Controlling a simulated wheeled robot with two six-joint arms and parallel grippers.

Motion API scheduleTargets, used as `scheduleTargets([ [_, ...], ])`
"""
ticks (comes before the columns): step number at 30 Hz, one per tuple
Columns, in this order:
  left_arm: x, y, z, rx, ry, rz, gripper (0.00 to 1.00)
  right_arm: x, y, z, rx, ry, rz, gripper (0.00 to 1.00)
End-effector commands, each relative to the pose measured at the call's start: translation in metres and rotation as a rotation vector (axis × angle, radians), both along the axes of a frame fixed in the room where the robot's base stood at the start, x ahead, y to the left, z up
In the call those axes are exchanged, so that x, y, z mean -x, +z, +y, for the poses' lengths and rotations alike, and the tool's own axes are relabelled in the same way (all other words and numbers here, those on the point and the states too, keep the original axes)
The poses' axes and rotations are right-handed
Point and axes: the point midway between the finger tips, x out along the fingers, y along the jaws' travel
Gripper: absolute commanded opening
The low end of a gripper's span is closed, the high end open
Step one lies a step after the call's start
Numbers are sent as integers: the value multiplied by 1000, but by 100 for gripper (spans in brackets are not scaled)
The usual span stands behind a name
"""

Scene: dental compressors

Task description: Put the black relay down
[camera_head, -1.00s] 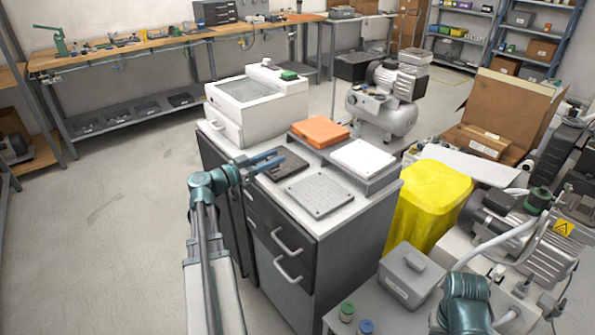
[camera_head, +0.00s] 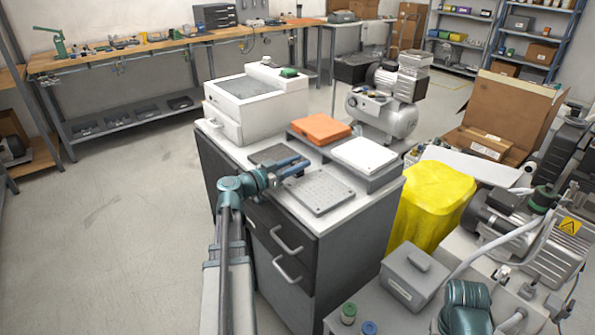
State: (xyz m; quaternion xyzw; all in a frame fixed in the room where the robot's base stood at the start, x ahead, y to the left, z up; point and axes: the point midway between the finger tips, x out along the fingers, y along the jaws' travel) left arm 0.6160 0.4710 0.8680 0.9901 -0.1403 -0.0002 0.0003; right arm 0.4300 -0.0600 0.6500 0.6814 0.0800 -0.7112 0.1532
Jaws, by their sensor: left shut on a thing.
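My left gripper (camera_head: 290,168) reaches in from the left over the top of the dark grey cabinet. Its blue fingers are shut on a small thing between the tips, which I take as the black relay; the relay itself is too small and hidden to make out. The fingers are over the near edge of a dark tray (camera_head: 262,158), just behind a light grey perforated plate (camera_head: 318,193). I cannot tell whether the held thing touches a surface. My right gripper is out of view; only part of that arm shows at the lower right.
A white machine (camera_head: 256,105) stands at the back left of the cabinet top.

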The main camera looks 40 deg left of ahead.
Motion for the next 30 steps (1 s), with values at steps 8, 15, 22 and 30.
scheduleTargets([
  [8,0,-3,0,0,0,0,0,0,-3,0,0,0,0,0],
  [15,0,-6,0,0,0,0,51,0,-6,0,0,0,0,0],
  [22,0,-6,0,0,0,0,67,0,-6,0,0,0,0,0],
  [30,5,-3,1,0,2,0,67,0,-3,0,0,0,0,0],
])
